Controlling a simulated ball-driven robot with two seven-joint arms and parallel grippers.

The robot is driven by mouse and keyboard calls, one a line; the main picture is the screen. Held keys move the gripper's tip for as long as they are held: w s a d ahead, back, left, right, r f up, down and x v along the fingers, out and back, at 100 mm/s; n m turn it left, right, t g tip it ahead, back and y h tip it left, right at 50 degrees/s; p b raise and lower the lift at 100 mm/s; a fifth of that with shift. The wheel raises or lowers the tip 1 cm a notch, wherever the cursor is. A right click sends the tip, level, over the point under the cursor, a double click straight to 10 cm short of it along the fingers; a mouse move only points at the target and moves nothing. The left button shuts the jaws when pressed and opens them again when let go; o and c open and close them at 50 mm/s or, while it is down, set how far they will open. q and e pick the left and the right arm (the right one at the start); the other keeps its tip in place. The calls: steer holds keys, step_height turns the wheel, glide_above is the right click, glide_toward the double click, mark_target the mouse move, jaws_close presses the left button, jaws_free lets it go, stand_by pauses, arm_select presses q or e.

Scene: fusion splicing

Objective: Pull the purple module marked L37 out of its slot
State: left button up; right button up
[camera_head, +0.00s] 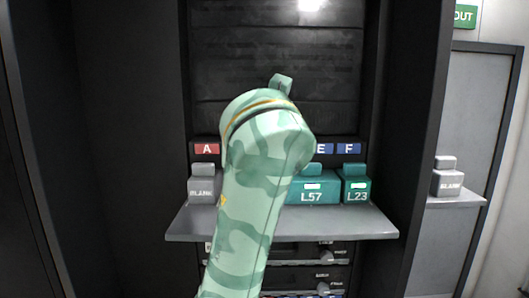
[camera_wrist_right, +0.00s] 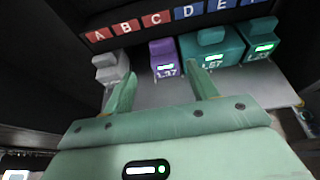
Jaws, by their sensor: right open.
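The purple module marked L37 (camera_wrist_right: 163,57) sits in the row below the lettered labels, under the C label, in the right wrist view. It has a lit green label on its front. My right gripper (camera_wrist_right: 164,82) is open in front of it, with one finger on each side of its line and the fingers apart from it. In the head view my camouflage-patterned arm (camera_head: 258,190) hides the purple module and the middle of the row. My left gripper is not in view.
Teal module L57 (camera_head: 312,190) and smaller L23 (camera_head: 356,190) stand to the right of the purple one. A grey blank (camera_head: 203,188) stands to the left. A grey shelf (camera_head: 365,222) juts out below. Another blank (camera_head: 447,180) sits on a side shelf at right.

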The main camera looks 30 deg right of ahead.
steer(key=x, duration=1.5)
steer(key=shift+w+d+p, duration=0.1)
steer(key=shift+d+p, duration=0.05)
steer(key=shift+p, duration=0.15)
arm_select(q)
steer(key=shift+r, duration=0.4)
arm_select(e)
steer(key=shift+x, duration=0.8)
steer(key=c, duration=0.9)
